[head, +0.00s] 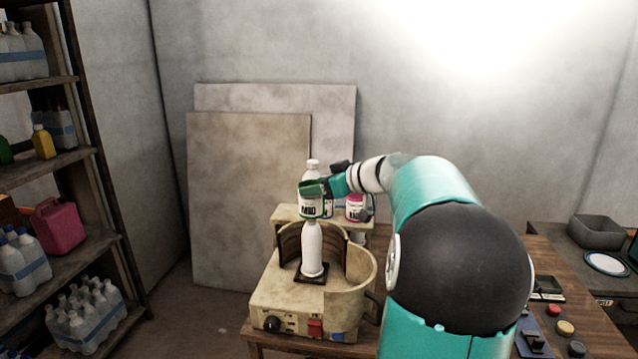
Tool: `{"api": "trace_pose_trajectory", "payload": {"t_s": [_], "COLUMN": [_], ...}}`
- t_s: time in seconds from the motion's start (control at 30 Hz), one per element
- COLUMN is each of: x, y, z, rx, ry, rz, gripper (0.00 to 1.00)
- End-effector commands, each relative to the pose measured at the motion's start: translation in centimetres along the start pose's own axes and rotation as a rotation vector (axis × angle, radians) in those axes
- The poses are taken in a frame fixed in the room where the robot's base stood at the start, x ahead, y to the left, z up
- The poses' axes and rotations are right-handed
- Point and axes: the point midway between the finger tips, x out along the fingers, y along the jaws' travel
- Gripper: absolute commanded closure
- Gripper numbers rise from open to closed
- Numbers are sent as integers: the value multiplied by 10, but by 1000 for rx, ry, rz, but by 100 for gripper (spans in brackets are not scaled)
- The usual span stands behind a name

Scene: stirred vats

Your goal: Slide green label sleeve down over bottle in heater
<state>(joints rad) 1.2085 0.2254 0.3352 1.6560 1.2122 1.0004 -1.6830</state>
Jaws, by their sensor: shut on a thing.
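A plain white bottle (313,252) stands upright on a dark square pad in the open round well of the cream heater (345,300). My gripper (320,188) is shut on the green label sleeve (309,201), which shows green with a white lettered band. In the picture the sleeve is above the neck of the heater bottle. A white capped bottle top (313,167) shows directly above the sleeve. I cannot tell its depth or whether the sleeve touches any bottle.
Behind the heater, a pink-labelled container (355,207) stands on a cream ledge (285,213), partly hidden by my arm. The heater's curved wall (352,297) rises beside the bottle. A shelf rack (105,190) is at left and a wooden bench (575,290) at right.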

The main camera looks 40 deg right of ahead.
Motion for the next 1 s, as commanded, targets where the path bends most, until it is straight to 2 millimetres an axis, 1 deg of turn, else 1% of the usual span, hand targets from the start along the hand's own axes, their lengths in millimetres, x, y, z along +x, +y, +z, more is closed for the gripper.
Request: {"api": "trace_pose_trajectory", "payload": {"t_s": [1.0], "x": [13], "y": [0], "z": [30], "rx": [0], "ry": [-1], "rz": [-1], "gripper": [50]}}
